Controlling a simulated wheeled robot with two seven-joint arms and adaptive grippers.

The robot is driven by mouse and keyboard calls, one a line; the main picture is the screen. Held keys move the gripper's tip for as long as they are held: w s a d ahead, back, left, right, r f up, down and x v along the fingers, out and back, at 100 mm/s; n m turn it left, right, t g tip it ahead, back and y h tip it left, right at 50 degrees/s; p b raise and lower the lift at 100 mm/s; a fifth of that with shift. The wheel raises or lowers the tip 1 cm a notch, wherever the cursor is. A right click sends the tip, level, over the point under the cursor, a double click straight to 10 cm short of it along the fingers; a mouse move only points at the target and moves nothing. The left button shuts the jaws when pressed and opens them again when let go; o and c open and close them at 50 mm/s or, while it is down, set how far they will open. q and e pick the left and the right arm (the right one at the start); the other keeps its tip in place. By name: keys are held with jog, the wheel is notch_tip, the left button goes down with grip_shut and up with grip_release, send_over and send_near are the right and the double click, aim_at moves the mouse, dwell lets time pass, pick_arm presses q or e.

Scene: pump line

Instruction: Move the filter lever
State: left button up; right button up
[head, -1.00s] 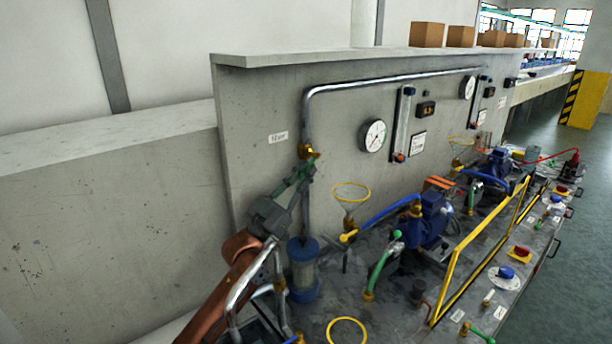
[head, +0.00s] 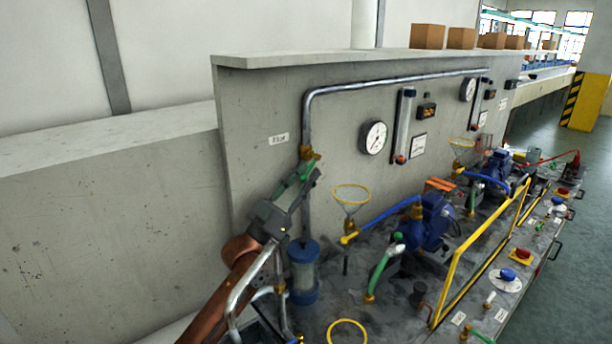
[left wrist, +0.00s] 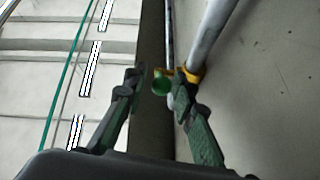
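The filter lever is green and sits at a brass valve (head: 309,153) on the upright grey pipe. Its rounded green end (left wrist: 160,86) shows between my left fingers in the left wrist view, with the brass fitting and pipe just behind. My left gripper (head: 306,172) reaches up from the lower left in the head view, right at the valve, and partly hides the lever. In the left wrist view its two fingers (left wrist: 158,76) stand apart on either side of the green end. I see no firm grip on it. My right gripper is out of view.
A small label (head: 278,139) is on the wall left of the pipe. A blue-capped filter housing (head: 304,270) stands below the valve. A yellow ring handle (head: 351,193), a blue pump (head: 432,222) and a yellow rail (head: 470,255) lie to the right. The wall is close behind.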

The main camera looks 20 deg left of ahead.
pick_arm(q)
jog(key=v, duration=0.7)
jog(key=shift+f, duration=0.15)
jog(key=shift+s, duration=0.1)
jog(key=shift+c, duration=0.2)
